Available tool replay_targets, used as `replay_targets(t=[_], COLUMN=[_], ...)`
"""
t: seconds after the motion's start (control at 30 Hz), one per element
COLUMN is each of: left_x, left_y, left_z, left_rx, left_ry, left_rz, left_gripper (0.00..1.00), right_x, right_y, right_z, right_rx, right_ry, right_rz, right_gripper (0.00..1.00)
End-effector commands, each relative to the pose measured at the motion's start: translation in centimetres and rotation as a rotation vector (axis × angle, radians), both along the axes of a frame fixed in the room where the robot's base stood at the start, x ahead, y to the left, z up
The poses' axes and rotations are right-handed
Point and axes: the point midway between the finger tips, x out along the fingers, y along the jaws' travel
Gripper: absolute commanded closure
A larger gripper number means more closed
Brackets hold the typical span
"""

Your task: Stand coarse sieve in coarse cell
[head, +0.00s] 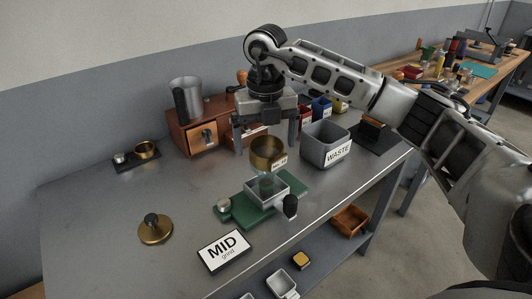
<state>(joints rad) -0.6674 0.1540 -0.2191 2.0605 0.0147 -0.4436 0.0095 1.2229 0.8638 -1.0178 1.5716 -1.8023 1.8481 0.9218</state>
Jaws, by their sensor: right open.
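A brass sieve (264,151) with a small white tag, too small to read, stands upright in the middle of the table. It sits above a clear and grey square receptacle (267,189) on a green base (233,207). My right gripper (265,146) points down over the brass sieve. Its fingers are open and spread to either side of the sieve's upper part; I cannot tell whether they touch it. I see no label that marks a coarse cell. My left gripper is out of view.
A grey WASTE bin (325,146) stands right of the gripper. A wooden drawer box (190,135) with a metal jug (186,98) is behind left. A brass lid (155,229) and a black tray (128,164) lie left. The table's left front is mostly clear.

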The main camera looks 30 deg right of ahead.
Motion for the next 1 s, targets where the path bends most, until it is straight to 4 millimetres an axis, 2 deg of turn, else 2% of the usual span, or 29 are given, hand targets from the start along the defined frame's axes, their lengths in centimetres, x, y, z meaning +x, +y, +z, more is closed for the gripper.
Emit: replay_targets(t=[0.13,0.37,0.43,0.57,0.63,0.67,1.0], left_x=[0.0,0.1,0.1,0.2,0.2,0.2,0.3], left_y=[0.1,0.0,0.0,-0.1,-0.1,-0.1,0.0], left_z=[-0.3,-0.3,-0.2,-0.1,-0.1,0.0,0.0], left_rx=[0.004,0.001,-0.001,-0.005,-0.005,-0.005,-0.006], left_ry=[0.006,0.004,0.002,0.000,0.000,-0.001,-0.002], left_rz=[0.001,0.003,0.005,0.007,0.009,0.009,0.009], left_gripper=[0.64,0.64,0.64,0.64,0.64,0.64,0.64], right_x=[0.0,0.0,0.0,0.0,0.0,0.0,0.1], right_y=[-0.1,-0.1,-0.1,-0.1,-0.1,-0.1,0.0], right_z=[-1.5,-1.7,-1.7,-1.7,-1.6,-1.6,-0.9], right_rx=[-0.001,-0.001,-0.001,0.000,-0.001,-0.001,0.001], right_ry=[0.000,-0.001,-0.001,-0.001,-0.002,-0.002,-0.004], right_rz=[-0.001,-0.001,-0.001,-0.001,-0.001,-0.001,-0.001], right_gripper=[0.06,0.06,0.20,0.56,0.57,0.61,0.61])
